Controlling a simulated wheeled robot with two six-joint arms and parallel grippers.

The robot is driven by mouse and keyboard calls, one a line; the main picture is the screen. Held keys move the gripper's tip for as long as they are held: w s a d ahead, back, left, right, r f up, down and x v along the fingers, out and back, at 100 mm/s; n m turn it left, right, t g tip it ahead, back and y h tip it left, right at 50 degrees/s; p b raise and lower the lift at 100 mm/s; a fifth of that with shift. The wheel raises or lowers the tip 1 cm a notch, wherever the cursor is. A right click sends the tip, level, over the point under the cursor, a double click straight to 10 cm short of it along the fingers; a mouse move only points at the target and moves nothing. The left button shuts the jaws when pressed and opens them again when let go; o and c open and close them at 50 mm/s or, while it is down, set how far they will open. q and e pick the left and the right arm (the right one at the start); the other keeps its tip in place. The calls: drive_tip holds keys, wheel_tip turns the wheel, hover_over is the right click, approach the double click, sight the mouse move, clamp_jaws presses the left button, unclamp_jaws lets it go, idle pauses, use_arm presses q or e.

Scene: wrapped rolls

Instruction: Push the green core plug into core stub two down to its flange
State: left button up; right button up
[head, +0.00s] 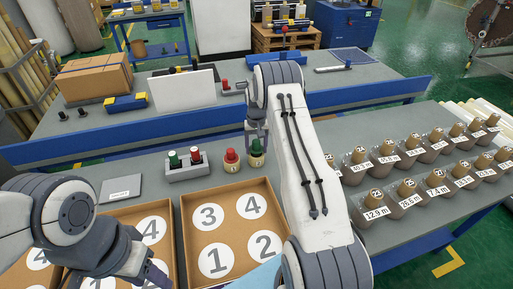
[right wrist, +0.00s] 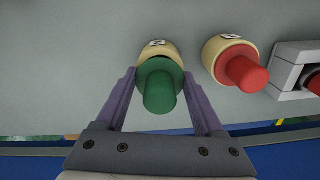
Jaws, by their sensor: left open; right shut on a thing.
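The green core plug (right wrist: 160,92) stands at the mouth of a pale, labelled core stub (right wrist: 158,48); its wide green flange covers much of the stub's top. I cannot tell whether a gap is left under the flange. My right gripper (right wrist: 160,85) is shut on the green plug, with one purple finger on each side. In the head view the green plug (head: 256,146) and its stub (head: 257,161) show below my right gripper (head: 257,132), partly beside my arm. My left gripper (head: 150,272) is open and empty over the left cardboard tray.
A core stub with a red plug (head: 231,157) stands close to the left. A grey plug holder (head: 187,168) with a green and a red plug is further left. An open numbered tray (head: 188,225) lies in front. Several labelled wrapped rolls (head: 408,192) stand right.

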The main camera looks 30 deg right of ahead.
drive_tip(key=shift+r+p, duration=1.9)
drive_tip(key=shift+r, duration=1.25)
drive_tip(key=s+a+f+n, duration=0.1)
drive_tip(key=s+a+n, duration=0.4)
drive_tip(key=s+a, duration=1.4)
wheel_tip(320, 180, up, 3)
drive_tip(key=m+p, duration=0.2)
drive_tip(key=m, duration=0.3)
hover_over(256, 141)
drive_tip(key=shift+d, duration=0.1)
drive_tip(key=shift+r, duration=0.1)
